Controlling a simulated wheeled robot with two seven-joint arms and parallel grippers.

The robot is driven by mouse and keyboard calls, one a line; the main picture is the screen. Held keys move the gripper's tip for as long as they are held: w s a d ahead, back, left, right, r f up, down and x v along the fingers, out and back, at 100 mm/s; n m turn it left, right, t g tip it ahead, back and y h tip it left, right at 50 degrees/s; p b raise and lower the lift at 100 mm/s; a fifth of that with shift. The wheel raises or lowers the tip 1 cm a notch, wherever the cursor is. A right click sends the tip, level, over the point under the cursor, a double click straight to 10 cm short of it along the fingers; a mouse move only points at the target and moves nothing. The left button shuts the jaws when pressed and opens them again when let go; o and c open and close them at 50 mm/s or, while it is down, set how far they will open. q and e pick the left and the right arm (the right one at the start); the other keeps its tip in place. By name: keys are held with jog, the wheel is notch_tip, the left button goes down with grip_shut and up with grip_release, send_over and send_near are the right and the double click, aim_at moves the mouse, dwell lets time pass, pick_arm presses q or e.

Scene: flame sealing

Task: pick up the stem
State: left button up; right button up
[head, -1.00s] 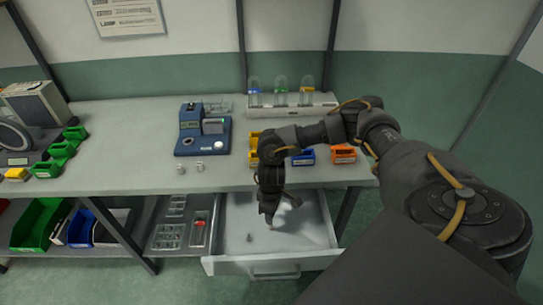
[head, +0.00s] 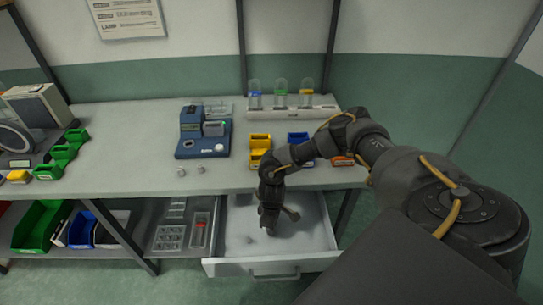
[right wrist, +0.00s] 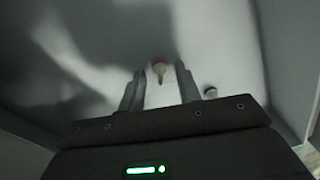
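My right gripper points down into the drawer in the head view (head: 269,228). It is open and empty. In the head view the gripper hides much of this area. My left gripper is not in view.
The drawer walls surround the gripper. The workbench (head: 130,150) above holds a blue device (head: 190,148), yellow bins (head: 260,141) and a tube rack (head: 290,113). A clear tray (head: 170,238) stands left of the drawer.

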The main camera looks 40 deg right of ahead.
grip_shut()
dwell(0.5)
